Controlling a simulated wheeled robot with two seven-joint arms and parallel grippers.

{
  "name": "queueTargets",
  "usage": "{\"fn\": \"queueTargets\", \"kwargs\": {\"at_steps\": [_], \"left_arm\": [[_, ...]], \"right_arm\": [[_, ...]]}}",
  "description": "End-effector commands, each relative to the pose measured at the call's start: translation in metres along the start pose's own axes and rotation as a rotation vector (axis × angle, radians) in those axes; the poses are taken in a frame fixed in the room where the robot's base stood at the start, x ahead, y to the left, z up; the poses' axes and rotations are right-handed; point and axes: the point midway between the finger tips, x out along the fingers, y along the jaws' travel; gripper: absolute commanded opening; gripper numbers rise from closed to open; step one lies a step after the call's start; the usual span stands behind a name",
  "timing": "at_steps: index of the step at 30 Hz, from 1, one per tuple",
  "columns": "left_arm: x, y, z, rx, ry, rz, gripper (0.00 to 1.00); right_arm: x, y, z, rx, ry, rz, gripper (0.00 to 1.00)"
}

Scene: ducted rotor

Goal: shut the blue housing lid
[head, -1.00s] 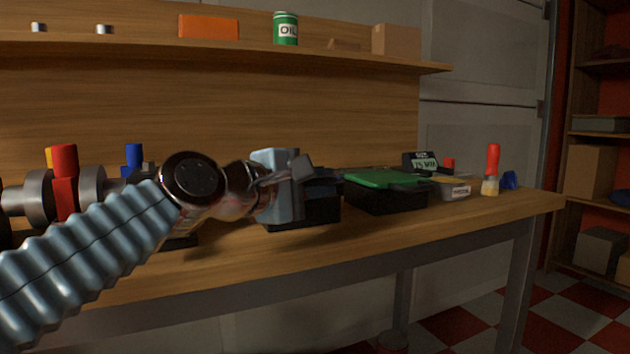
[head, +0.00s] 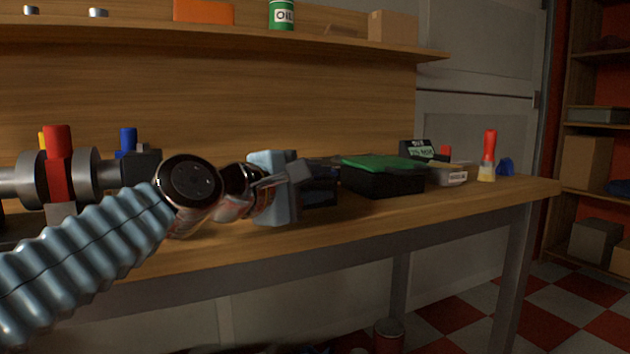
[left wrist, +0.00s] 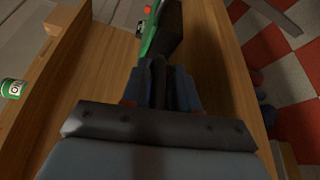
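My left gripper (head: 312,178) reaches in from the left over the bench, in front of a dark box (head: 322,192). The gripper hides most of this box, and I cannot make out a blue lid or how far it stands open. In the left wrist view the dark fingers (left wrist: 168,82) lie close together with no clear gap, and I see nothing held between them. A black box with a green lid (head: 383,164) stands just right of the gripper in the head view; its green lid (left wrist: 151,32) also shows beyond the fingertips in the left wrist view. My right gripper is not in view.
The wooden bench (head: 440,205) has a clear front strip. Right of the green-lidded box are a small display (head: 417,149), a grey container (head: 447,174) and a red-handled tool (head: 489,155). A metal shaft with a red clamp (head: 58,165) stands at left. A shelf (head: 210,32) runs above.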

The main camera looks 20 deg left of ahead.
Motion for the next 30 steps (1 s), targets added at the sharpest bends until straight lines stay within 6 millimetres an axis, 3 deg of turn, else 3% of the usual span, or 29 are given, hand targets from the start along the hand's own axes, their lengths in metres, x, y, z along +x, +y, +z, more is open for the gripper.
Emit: {"fn": "queueTargets", "kwargs": {"at_steps": [10, 14, 24, 30], "left_arm": [[-0.001, 0.002, 0.001, 0.000, 0.000, 0.005, 0.38], [-0.013, 0.003, 0.001, 0.001, 0.000, 0.007, 0.38], [-0.092, 0.003, 0.001, 0.000, 0.001, 0.008, 0.38], [-0.127, 0.002, 0.000, 0.000, 0.001, 0.006, 0.38]], "right_arm": [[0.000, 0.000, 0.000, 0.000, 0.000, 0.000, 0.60], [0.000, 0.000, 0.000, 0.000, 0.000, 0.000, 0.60], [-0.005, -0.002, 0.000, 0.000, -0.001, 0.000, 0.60], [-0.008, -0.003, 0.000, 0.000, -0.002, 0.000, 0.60]]}}
